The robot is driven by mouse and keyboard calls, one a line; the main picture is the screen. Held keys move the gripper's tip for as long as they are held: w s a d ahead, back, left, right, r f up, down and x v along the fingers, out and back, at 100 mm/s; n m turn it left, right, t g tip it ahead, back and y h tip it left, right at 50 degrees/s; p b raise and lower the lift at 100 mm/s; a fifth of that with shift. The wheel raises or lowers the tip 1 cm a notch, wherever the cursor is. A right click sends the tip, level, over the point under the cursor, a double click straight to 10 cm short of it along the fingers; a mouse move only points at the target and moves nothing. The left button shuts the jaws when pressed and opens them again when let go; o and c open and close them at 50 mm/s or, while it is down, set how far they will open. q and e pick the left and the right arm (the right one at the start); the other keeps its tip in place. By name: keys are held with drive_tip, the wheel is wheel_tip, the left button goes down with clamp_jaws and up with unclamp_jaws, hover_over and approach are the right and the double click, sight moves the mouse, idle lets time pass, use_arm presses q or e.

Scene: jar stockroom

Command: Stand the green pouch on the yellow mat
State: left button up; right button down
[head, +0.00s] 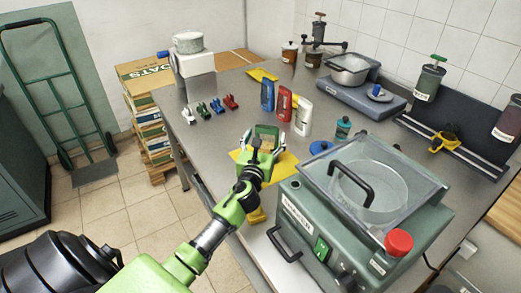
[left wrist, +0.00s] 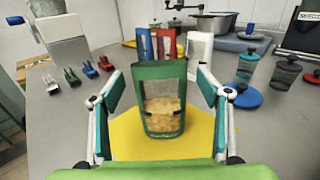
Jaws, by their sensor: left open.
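The green pouch (head: 267,131) has a clear window with pale, grainy contents. It stands upright in the left wrist view (left wrist: 161,75), and its base appears to rest on the yellow mat (head: 284,166). The mat also shows in the left wrist view (left wrist: 125,137), spreading out around and in front of the pouch. My left gripper (head: 265,145) is open, with one finger on each side of the pouch. The left wrist view shows a gap between each finger and the pouch. My right gripper is not in view.
Blue (head: 267,94), red (head: 285,104) and white (head: 302,115) pouches stand behind the green one. Small coloured clips (head: 217,106) lie to the left. A blue lid (head: 320,147) and a teal jar (head: 343,127) are to the right. A green machine (head: 305,219) stands close at the front right.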

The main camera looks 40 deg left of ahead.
use_arm(q)
drive_tip(key=v, duration=0.9)
idle(0.8)
